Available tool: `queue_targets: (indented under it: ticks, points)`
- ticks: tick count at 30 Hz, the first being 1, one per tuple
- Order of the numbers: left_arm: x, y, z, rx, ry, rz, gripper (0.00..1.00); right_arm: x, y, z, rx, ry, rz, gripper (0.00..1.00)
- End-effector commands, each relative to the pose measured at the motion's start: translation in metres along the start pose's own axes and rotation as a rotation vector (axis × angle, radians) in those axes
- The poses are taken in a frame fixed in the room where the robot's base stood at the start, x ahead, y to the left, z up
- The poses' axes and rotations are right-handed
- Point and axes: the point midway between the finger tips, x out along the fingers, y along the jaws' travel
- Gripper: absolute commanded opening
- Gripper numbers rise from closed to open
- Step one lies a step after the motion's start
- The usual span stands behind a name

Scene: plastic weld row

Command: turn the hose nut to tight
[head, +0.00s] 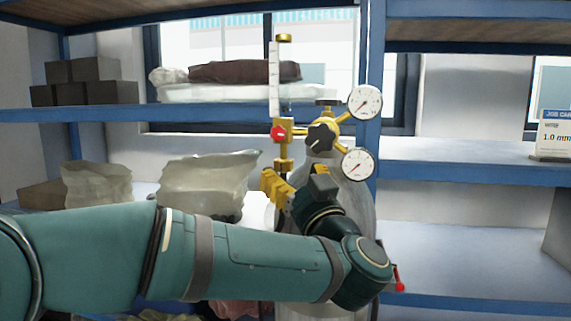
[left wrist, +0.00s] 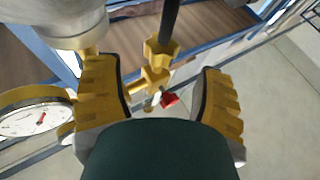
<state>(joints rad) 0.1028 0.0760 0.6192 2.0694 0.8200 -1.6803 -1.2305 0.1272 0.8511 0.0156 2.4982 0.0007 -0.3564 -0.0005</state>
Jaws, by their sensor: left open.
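The hose nut (left wrist: 160,53) is a brass hexagonal collar at the top of the left wrist view, with a dark hose (left wrist: 170,18) running from it. My left gripper (head: 271,186) is open, its yellow fingers just below the brass flowmeter fitting in the head view. In the left wrist view the open fingers (left wrist: 158,80) stand on both sides of the nut, with visible gaps and no contact seen. A red knob (left wrist: 170,100) shows beyond the nut; it also shows in the head view (head: 278,132). My gripper and arm hide the nut in the head view.
A grey gas cylinder (head: 357,205) carries a black knob (head: 320,138) and two round gauges (head: 364,103), close to my wrist. Blue shelves (head: 215,112) hold bags and dark boxes (head: 88,83). The right shelves have free room beside a job card (head: 555,136).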

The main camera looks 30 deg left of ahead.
Motion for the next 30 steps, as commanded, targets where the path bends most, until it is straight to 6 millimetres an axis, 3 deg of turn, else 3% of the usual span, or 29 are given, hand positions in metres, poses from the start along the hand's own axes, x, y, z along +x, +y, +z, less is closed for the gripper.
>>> queue_targets:
  ticks: [6, 12, 30]
  points:
    - [-0.044, 0.001, 0.0, -0.002, -0.001, 0.004, 0.68, 0.0, 0.0, 0.0, 0.0, 0.0, 0.0, 0.47]
    - [-0.066, 0.001, 0.0, -0.001, -0.001, 0.001, 0.68, 0.0, 0.0, 0.0, 0.0, 0.0, 0.0, 0.47]
    - [-0.071, 0.0, 0.0, -0.001, 0.0, 0.0, 0.68, 0.0, 0.0, 0.0, 0.0, 0.0, 0.0, 0.47]
